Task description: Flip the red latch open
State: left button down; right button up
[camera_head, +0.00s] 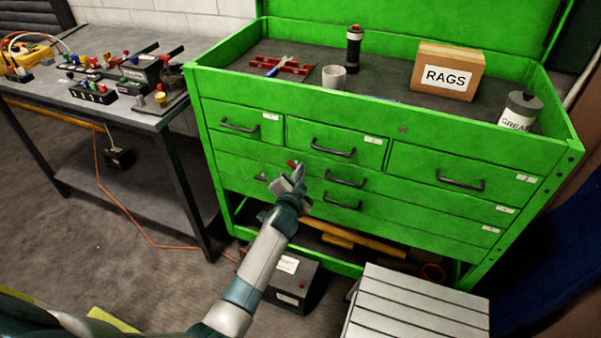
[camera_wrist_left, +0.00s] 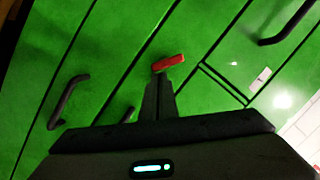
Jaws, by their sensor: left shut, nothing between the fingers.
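The red latch (camera_head: 292,164) is a small red piece on the front of the green tool chest, near the seam below the top row of drawers. In the left wrist view the latch (camera_wrist_left: 168,63) lies slightly tilted, right at the tips of my left gripper (camera_wrist_left: 158,82). The fingers are shut with nothing between them; whether they touch the latch I cannot tell. In the head view my left gripper (camera_head: 296,178) is just below the latch and hides part of the drawer front. My right gripper is not in view.
The green tool chest (camera_head: 470,150) has several drawers with dark handles. On its top are a RAGS box (camera_head: 447,77), a GREASE can (camera_head: 520,110) and a cup (camera_head: 333,76). A workbench (camera_head: 120,105) stands left; a grey slatted step (camera_head: 415,305) stands in front.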

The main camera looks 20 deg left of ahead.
jog(key=w+a+r+t+b, duration=0.2)
jog(key=w, duration=0.4)
pick_arm(q)
jog(key=m+b, duration=0.1)
jog(key=m, duration=0.1)
jog(key=f+m+t+y+b, duration=0.1)
jog(key=m+b, duration=0.1)
jog(key=f+m+b, duration=0.1)
jog(key=m+b, duration=0.1)
jog(key=shift+a, duration=0.1)
pick_arm(e)
jog(key=s+d+f+g+h, duration=0.1)
jog(key=s+d+f+g, duration=0.3)
jog(key=s+d, duration=0.1)
jog(key=shift+d+m+g, duration=0.15)
jog(key=shift+m+g, duration=0.15)
pick_arm(q)
jog(key=shift+r, duration=0.1)
pick_arm(e)
jog(key=shift+d, duration=0.2)
